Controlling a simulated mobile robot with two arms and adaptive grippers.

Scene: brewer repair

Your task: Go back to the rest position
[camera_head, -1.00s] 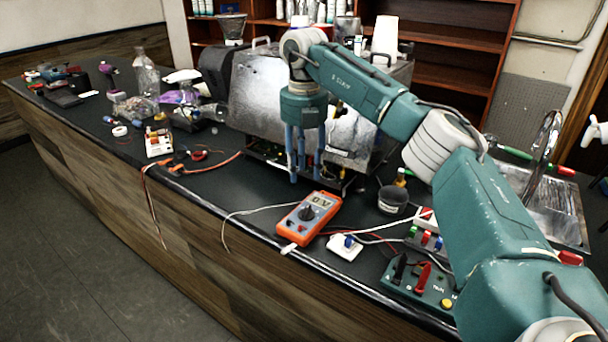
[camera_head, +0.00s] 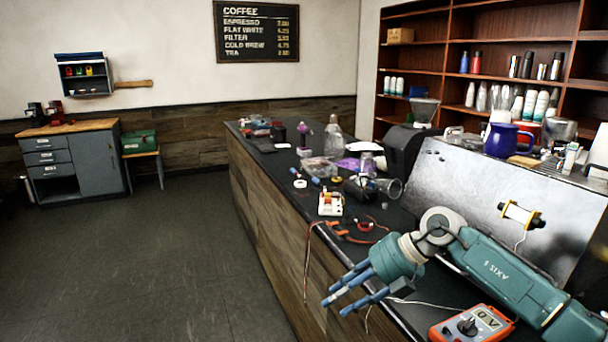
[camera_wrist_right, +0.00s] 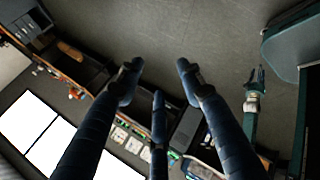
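My right gripper (camera_head: 345,298) is at the lower middle of the head view, with its blue fingers pointing left past the counter's front edge. In the right wrist view the fingers of this gripper (camera_wrist_right: 157,75) are spread apart with nothing between them. A smaller teal arm with a dark gripper (camera_wrist_right: 257,76), which appears to be my left one, shows at the right of that view. It is too small to tell whether it is open. The head view does not show the left gripper.
The silver brewer (camera_head: 450,182) stands on the dark counter (camera_head: 262,180), behind my right arm. An orange multimeter (camera_head: 470,325) lies below the arm. Wires, a white connector block (camera_head: 330,204) and bottles lie farther back. The floor (camera_head: 170,255) at left is clear.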

